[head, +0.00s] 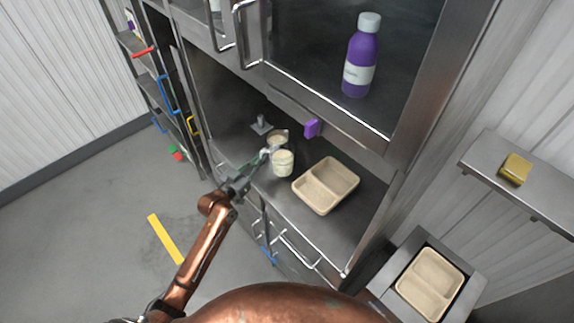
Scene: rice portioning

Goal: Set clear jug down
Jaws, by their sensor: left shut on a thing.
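The clear jug (283,163) is at the counter inside the steel cabinet, in the middle of the head view. It looks upright and has pale, rice-coloured contents. My left gripper (267,152) reaches in from the lower left and is shut on the jug at its left side. I cannot tell whether the jug's base touches the counter (238,148). A beige two-compartment tray (326,186) lies on the counter just right of the jug and looks empty. My right gripper is not in view.
A purple bottle (360,58) stands behind the raised cabinet front. Another beige tray (430,284) sits in a steel holder at lower right. A yellow item (515,169) rests on the right shelf. Shelving stands at left.

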